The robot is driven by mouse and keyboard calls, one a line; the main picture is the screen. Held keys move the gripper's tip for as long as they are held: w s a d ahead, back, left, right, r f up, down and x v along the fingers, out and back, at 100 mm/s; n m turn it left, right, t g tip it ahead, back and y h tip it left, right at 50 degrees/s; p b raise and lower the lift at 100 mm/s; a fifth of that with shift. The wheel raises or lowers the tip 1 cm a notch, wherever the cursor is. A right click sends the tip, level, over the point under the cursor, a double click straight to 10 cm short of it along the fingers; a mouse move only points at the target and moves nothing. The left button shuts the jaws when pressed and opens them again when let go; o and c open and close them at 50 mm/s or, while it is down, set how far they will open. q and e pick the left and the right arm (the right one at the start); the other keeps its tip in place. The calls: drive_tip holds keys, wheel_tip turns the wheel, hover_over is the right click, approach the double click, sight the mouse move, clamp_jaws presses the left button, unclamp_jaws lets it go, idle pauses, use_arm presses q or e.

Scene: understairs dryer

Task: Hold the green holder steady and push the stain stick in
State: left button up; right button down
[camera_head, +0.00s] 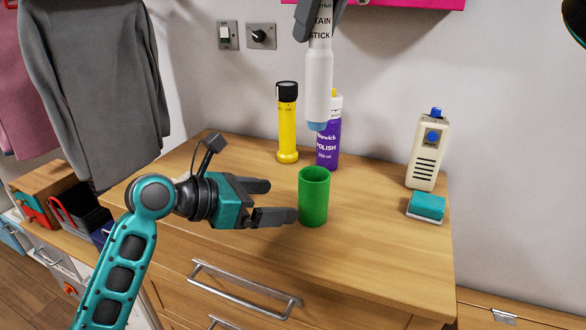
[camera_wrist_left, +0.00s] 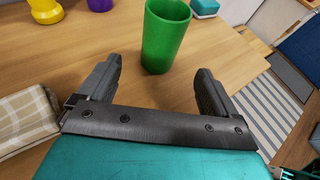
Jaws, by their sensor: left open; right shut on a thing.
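The green holder (camera_head: 314,198) is an open-topped cup standing upright on the wooden dresser top. My left gripper (camera_head: 283,201) is open just left of it, its fingers pointing toward it. In the left wrist view the green holder (camera_wrist_left: 165,38) stands beyond the tips of the open left gripper (camera_wrist_left: 157,80), with nothing between the fingers. My right gripper (camera_head: 320,22) is at the top edge of the head view, shut on the white stain stick (camera_head: 319,80). The stick hangs upright with its bluish end down, above the holder and apart from it. The right gripper is partly cut off.
A yellow torch (camera_head: 287,125) and a purple polish bottle (camera_head: 328,146) stand behind the holder. A cream radio-like device (camera_head: 427,150) and a teal sponge (camera_head: 427,206) are at the right. The dresser top (camera_head: 378,245) is clear around the holder's front and right.

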sight(303, 201)
use_arm(q)
drive_tip(key=x, duration=1)
drive_tip(key=shift+w+d+f, duration=0.15)
drive_tip(key=shift+d+f, duration=0.05)
drive_tip(key=shift+d, duration=0.05)
drive_tip(key=shift+c, duration=0.9)
drive_tip(key=c, duration=1)
